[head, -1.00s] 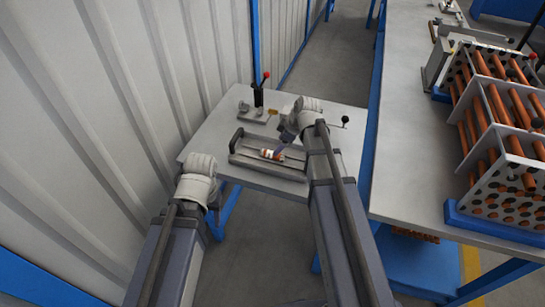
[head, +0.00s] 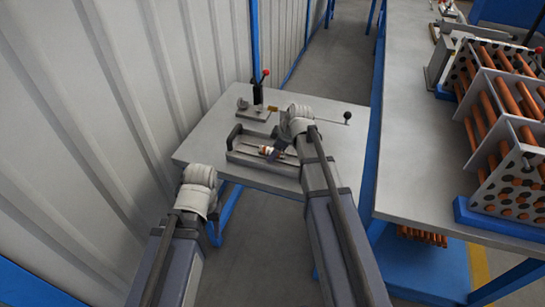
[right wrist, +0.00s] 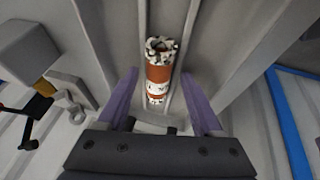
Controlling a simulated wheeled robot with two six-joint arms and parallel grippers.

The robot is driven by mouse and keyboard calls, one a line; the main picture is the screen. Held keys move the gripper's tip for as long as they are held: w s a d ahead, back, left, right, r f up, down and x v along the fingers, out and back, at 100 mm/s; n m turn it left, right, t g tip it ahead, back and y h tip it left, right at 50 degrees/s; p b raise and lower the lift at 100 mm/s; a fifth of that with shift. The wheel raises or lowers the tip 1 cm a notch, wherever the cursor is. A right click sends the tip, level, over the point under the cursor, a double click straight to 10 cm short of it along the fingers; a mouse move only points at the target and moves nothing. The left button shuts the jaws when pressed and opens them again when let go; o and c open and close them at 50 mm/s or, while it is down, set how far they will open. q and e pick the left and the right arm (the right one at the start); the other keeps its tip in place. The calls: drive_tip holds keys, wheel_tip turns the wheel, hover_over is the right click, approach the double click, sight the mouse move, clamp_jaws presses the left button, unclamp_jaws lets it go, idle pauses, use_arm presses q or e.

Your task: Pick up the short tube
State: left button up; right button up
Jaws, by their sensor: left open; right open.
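The short tube (head: 265,150), copper-orange with speckled black-and-white bands, lies in a grey tray-like holder (head: 236,158) on the small table. In the right wrist view the tube (right wrist: 158,75) lies in a channel, its length pointing away from me. My right gripper (right wrist: 160,76) is open, with one purple finger on each side of the tube and gaps between. In the head view the right gripper (head: 274,153) is at the tube, partly hidden by its wrist. My left gripper (head: 213,207) is open at the table's near left edge, mostly hidden by its wrist.
A small fixture with a red-knobbed lever (head: 258,90) stands at the back of the small table (head: 205,147). A larger bench (head: 410,150) on the right carries a rack (head: 500,180) of copper tubes. A corrugated wall (head: 90,130) closes the left side.

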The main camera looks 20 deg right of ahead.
drive_tip(key=shift+w+f, duration=0.15)
drive_tip(key=shift+w, duration=0.05)
clamp_jaws()
idle(0.3)
